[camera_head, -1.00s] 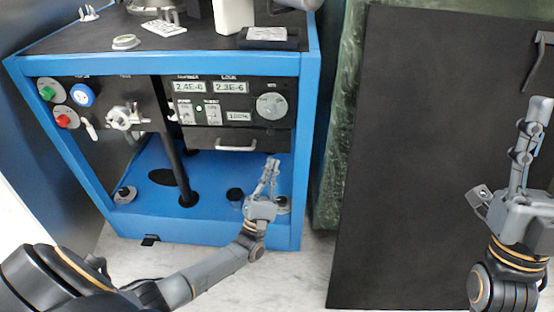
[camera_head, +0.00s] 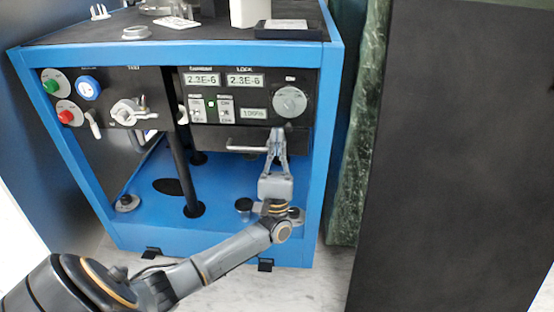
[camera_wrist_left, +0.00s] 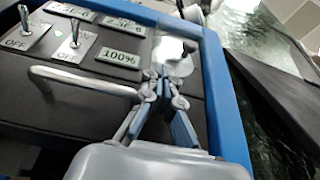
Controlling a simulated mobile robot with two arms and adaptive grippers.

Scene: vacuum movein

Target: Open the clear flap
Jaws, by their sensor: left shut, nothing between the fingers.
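I cannot tell whether the fingers touch the panel. The handle also shows in the head view (camera_head: 247,150). My right gripper is out of view.
The blue cabinet frame (camera_head: 328,150) surrounds the panel. A dark post (camera_head: 187,165) stands left of the gripper. Green and red buttons (camera_head: 66,117) are at the left. A large black panel (camera_head: 450,170) stands to the right, with green stone (camera_head: 355,140) between.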

